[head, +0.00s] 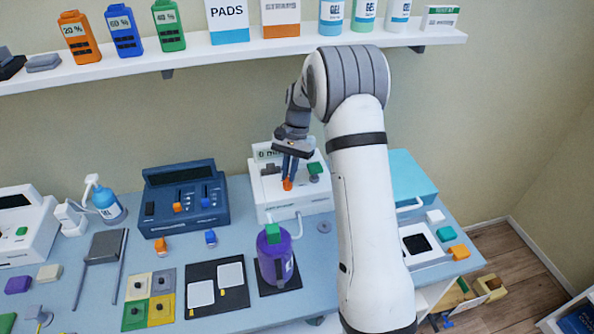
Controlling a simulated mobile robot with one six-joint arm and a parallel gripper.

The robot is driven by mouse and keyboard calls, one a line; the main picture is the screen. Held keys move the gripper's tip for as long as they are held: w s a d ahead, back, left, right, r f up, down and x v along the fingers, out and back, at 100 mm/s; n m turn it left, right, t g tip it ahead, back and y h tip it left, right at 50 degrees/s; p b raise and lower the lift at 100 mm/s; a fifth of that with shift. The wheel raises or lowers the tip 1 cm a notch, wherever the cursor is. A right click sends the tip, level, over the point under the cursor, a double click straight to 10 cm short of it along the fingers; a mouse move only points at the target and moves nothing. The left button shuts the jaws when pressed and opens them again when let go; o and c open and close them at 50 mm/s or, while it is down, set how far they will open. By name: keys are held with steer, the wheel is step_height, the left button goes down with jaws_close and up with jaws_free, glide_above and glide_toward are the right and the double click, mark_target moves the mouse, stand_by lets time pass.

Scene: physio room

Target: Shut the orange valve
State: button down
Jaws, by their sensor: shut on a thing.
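My gripper (288,180) points down in front of a white device (299,197) at the back of the table. Its dark fingers are shut on a small orange part (287,185) on the device's front, which I take to be the orange valve. The fingers hide much of it, so its turn angle cannot be told. A green knob (315,168) and a dark grey knob (270,169) sit on the same device. A display partly shows behind the gripper.
A purple bottle with a green cap (274,264) stands close in front of the device, with a white tube between them. A dark blue console (185,199) stands to the left. A shelf (230,50) with bottles and boxes runs above.

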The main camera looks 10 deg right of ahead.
steer(key=n, duration=0.1)
steer(key=n+h, duration=0.1)
steer(key=n, duration=0.1)
steer(key=a+f+n+g, duration=0.1)
steer(key=shift+s+n+h, duration=0.3)
steer(key=shift+s, duration=0.05)
steer(key=shift+n+h+b, duration=0.3)
steer(key=shift+n+h, duration=0.3)
steer(key=shift+n, duration=0.8)
steer(key=c, duration=1.5)
jaws_free()
steer(key=shift+s+r, duration=0.1)
steer(key=shift+s, duration=0.05)
steer(key=shift+d, duration=0.1)
steer(key=shift+r, duration=0.1)
